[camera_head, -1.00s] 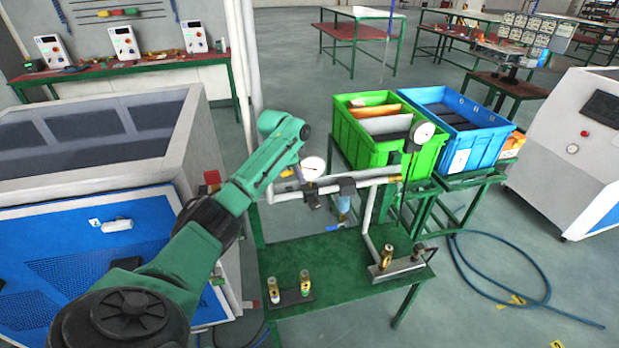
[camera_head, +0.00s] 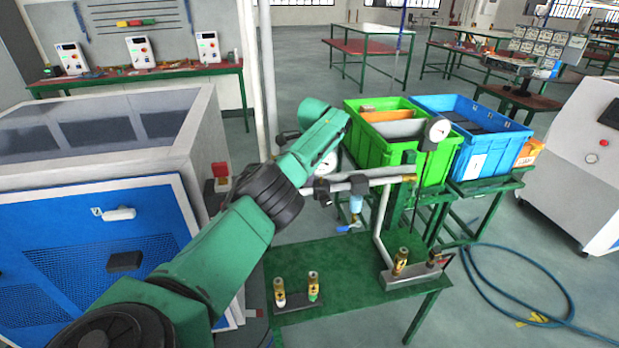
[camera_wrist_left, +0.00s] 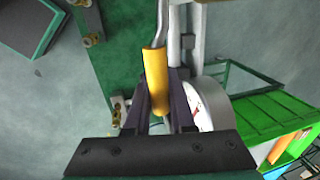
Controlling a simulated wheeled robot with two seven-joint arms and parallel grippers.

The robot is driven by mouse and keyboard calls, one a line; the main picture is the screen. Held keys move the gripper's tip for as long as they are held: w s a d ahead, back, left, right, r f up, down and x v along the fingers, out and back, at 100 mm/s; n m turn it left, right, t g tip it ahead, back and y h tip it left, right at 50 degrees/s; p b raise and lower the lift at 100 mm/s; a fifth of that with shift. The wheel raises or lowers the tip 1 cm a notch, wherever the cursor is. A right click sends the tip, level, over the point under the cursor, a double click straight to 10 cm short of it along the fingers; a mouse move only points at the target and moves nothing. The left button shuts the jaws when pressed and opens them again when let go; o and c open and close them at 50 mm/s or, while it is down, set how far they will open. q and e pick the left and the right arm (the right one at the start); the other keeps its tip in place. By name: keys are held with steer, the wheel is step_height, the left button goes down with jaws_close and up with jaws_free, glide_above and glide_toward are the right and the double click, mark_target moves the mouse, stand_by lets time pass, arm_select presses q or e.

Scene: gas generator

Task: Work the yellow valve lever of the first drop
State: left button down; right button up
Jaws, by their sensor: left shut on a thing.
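The yellow valve lever (camera_wrist_left: 156,78) shows in the left wrist view as a yellow grip on a grey metal stem. My left gripper (camera_wrist_left: 158,100) is shut on it, with its dark fingers on either side of the grip. In the head view my green left arm reaches over the pipework, and its forearm hides the gripper and the lever. The horizontal pipe (camera_head: 375,177) runs right from behind my arm. A round white gauge (camera_head: 326,165) shows partly beside the arm; its face also shows in the left wrist view (camera_wrist_left: 213,108), right of the fingers. My right gripper is out of view.
A green table (camera_head: 345,262) stands under the pipe, with small brass fittings (camera_head: 296,290) on it. A second gauge (camera_head: 439,130) stands near the green crate (camera_head: 428,170) and blue crate (camera_head: 484,160). A blue-fronted machine (camera_head: 95,250) is at left. A blue hose (camera_head: 480,290) lies on the floor.

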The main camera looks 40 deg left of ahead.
arm_select(q)
steer(key=shift+s+f, duration=0.25)
steer(key=shift+f, duration=0.25)
steer(key=c, duration=1)
jaws_free()
steer(key=shift+o, duration=1.2)
steer(key=shift+w+a, duration=0.1)
steer(key=shift+w, duration=0.1)
steer(key=shift+r, duration=0.2)
steer(key=shift+r, duration=0.1)
steer(key=w+p+v, duration=0.1)
steer(key=p+v, duration=0.6)
steer(key=p, duration=0.2)
steer(key=shift+s+r, duration=0.35)
steer(key=shift+s, duration=0.2)
